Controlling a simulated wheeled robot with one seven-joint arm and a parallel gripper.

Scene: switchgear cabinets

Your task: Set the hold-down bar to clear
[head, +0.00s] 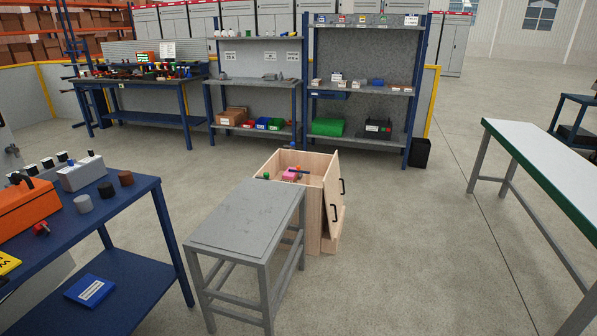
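A light wooden box (313,204) with an open top stands on the floor in the middle of the head view, behind a grey stool-like table. Inside its top I see a pink block (291,174) and a short dark bar (300,171) with a red end close to it. The dark bar may be the hold-down bar, but it is too small to be sure or to tell its setting. A green knob (266,176) and a blue knob (292,145) show at the box's rim. My gripper is not in view.
The grey table (245,218) stands in front of the box and hides part of it. A blue workbench (125,205) with an orange case (27,208) is at the left. A white-topped table (550,165) is at the right. Floor right of the box is clear.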

